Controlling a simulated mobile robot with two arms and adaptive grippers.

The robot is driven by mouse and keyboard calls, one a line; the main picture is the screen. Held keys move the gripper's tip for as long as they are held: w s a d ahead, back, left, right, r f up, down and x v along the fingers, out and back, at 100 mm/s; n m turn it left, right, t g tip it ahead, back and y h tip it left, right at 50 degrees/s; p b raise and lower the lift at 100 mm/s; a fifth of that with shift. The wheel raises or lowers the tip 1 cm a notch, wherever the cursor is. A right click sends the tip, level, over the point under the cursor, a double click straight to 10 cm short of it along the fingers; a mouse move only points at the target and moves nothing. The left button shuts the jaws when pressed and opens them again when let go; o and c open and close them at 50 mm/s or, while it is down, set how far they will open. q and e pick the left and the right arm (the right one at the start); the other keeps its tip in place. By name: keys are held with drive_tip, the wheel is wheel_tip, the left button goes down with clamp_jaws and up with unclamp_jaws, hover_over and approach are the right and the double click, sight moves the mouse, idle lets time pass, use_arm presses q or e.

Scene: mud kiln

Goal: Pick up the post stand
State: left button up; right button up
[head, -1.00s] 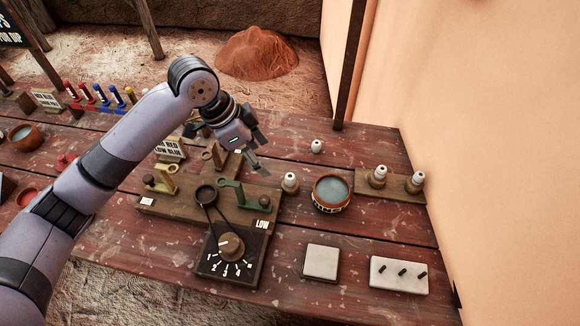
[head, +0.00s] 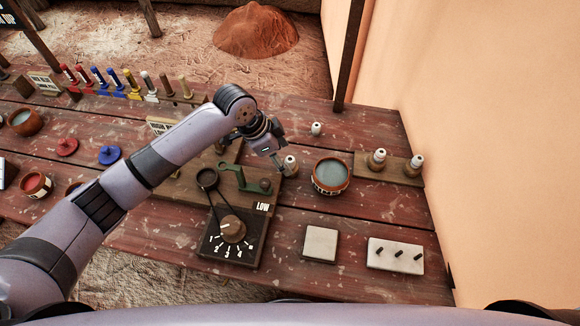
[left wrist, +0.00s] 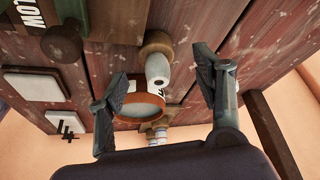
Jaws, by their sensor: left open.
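No label names the post stand. The white slab with three dark pegs (head: 396,255) lies at the right front of the table and partly shows in the left wrist view (left wrist: 66,126). A small white-topped piece with a brown base (head: 290,166) stands left of the glaze bowl. My left gripper (head: 279,160) is open beside or above this piece, partly covering it. In the left wrist view, the white-topped piece (left wrist: 157,66) appears between the spread fingers (left wrist: 160,73); contact cannot be told. My right gripper is not in view.
The bowl of grey-green liquid (head: 330,175) stands just right of the gripper. A wooden board (head: 396,164) with two white-topped pieces is behind it. A dial panel (head: 233,240) and a pale tile (head: 321,244) lie in front. The wall (head: 480,150) bounds the right side.

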sight(288, 165)
use_arm(q)
drive_tip(key=x, duration=0.3)
drive_tip(key=p+x, duration=0.1)
drive_tip(key=x, duration=0.1)
drive_tip(key=shift+s, duration=0.2)
drive_tip(key=shift+c, duration=0.5)
drive_tip(key=c, duration=1)
